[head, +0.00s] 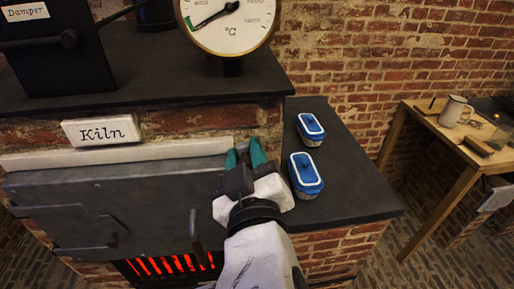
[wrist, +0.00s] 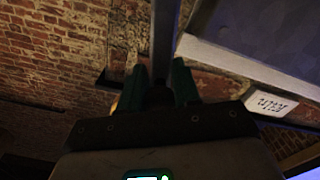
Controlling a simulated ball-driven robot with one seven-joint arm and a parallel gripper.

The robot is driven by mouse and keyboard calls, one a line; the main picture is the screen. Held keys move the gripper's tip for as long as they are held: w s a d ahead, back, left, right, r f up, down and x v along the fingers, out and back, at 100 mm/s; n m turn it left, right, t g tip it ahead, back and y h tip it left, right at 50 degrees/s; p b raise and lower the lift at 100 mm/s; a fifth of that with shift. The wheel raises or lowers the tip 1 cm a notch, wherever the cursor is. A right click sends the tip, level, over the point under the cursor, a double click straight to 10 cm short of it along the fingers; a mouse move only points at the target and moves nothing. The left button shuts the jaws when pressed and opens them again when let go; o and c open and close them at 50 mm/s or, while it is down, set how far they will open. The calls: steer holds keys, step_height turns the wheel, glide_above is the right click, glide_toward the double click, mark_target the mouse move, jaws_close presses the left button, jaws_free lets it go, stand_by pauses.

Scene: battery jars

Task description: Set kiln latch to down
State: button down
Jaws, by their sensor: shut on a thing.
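The kiln is a brick block with a grey metal door (head: 120,205) and a white label reading "Kiln" (head: 101,131). My gripper (head: 247,153) is at the upper right corner of the door, its teal fingers pointing away from me. In the wrist view, the fingers (wrist: 160,85) are shut on a dark narrow bar (wrist: 163,40), which looks like the kiln latch. The bar runs from between the fingers to the top of that picture. In the head view my gripper hides the held part. The label shows upside down in the wrist view (wrist: 272,104).
Two blue-lidded containers (head: 311,128) (head: 305,173) stand on the dark ledge (head: 355,195) right of my gripper. A dial gauge (head: 228,22) and a damper box (head: 50,50) stand above. Orange glow shows through a grate (head: 170,265) below. A wooden table (head: 440,135) stands at right.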

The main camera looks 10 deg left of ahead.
steer(key=shift+s+a+f+n+p, duration=0.1)
steer(key=shift+a+f+n+p, duration=0.25)
steer(key=shift+n, duration=0.4)
steer(key=shift+a+n+p, duration=0.1)
steer(key=shift+a+n, duration=0.3)
steer(key=shift+n, duration=0.35)
